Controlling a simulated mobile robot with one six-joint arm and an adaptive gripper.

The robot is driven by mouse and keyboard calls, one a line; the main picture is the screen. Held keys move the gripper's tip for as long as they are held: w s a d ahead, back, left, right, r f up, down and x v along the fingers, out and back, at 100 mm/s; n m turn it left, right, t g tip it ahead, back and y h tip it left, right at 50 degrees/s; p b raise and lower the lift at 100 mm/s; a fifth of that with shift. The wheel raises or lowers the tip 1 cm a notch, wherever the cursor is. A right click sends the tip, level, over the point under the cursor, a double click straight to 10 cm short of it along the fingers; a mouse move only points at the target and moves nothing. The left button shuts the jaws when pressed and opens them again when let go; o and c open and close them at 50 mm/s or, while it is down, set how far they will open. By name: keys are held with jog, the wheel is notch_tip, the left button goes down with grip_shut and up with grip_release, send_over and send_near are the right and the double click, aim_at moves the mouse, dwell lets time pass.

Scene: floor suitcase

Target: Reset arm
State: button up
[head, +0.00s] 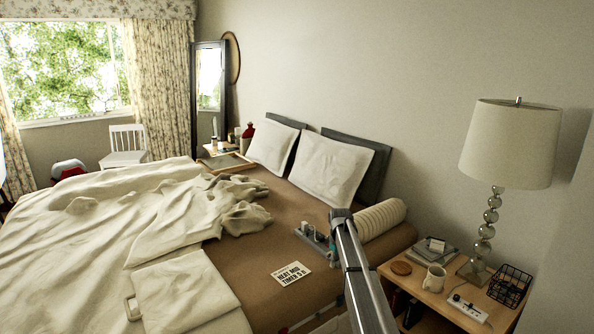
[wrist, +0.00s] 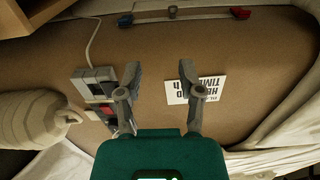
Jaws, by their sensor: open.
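My arm (head: 362,275) reaches out over the brown bed, with its end above the mattress in the head view. My gripper (wrist: 160,68) shows in the wrist view as two grey fingers on a green body. The fingers are spread apart with nothing between them. The bed's brown surface (wrist: 150,45) shows beyond them. A grey device with a cable (wrist: 95,82) lies by the left finger, partly covered by it. A white printed card (wrist: 208,88) lies by the right finger. In the head view my arm partly hides the area around the gripper.
A cream bolster (head: 380,218) lies right of my arm's far end. The nightstand (head: 435,300) at right holds a mug (head: 434,279), a wire basket (head: 510,285) and a tall lamp (head: 510,143). Rumpled cream bedding (head: 120,220) covers the bed's left. The wall (head: 400,70) stands behind.

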jog(key=s+d+f+m+b, duration=0.1)
jog(key=s+f+m+b, duration=0.15)
jog(key=s, duration=1.15)
jog(key=s+f+m+b, duration=0.2)
jog(key=s+f+b, duration=0.2)
jog(key=s, duration=1)
jog(key=s+d+f+m+b, duration=0.1)
jog(key=s+f+m+b, duration=0.15)
jog(key=s, duration=1.15)
notch_tip(320, 180, up, 24)
jog(key=p, duration=2.4)
jog(key=shift+w+r, duration=0.2)
jog(key=shift+w, duration=0.15)
